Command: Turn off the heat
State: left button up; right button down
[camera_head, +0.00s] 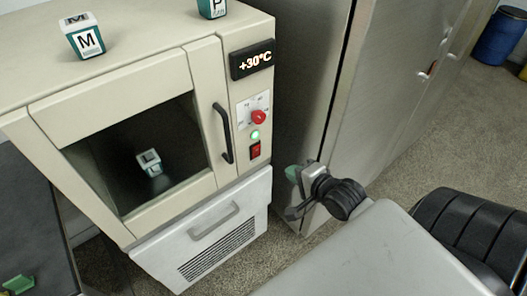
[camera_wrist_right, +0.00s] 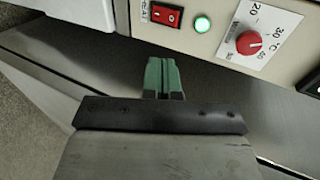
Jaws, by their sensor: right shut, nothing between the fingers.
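The oven-like heater (camera_head: 125,90) has a cream front with a dark window and a display (camera_head: 251,60) reading +30°C. Below the display is a red temperature knob (camera_head: 258,117), also in the right wrist view (camera_wrist_right: 248,43). Under it a green lamp (camera_head: 255,135) is lit, also in the wrist view (camera_wrist_right: 202,24). The red power switch (camera_head: 255,151) is below the lamp; the wrist view shows it at the top (camera_wrist_right: 167,17). My right gripper (camera_head: 293,174), with green fingertips (camera_wrist_right: 164,75), is shut and empty, right of the switch and apart from it. A left green fingertip (camera_head: 17,285) shows at the lower left corner.
A block marked L (camera_head: 150,161) is inside behind the window. A tall metal cabinet (camera_head: 385,80) stands close on the right. A black door handle (camera_head: 223,133) sticks out left of the switch.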

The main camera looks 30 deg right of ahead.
send_near(258, 149)
notch_tip(258, 149, down, 3)
jog(key=w, duration=0.3)
jog(key=shift+w+a, duration=0.1)
jog(key=shift+w, duration=0.8)
jog(key=shift+w+a, duration=0.15)
jog(key=shift+w, duration=0.75)
jog(key=shift+r, duration=0.1)
jog(key=shift+w+r+p, duration=0.2)
jog(key=shift+r+p, duration=0.15)
jog(key=shift+p, duration=0.85)
jog(key=shift+w+f+g, duration=0.1)
jog(key=shift+f+g, duration=0.05)
jog(key=shift+g, duration=0.25)
jog(key=shift+f, duration=0.15)
jog(key=shift+r+p, duration=0.85)
jog(key=shift+p, duration=0.3)
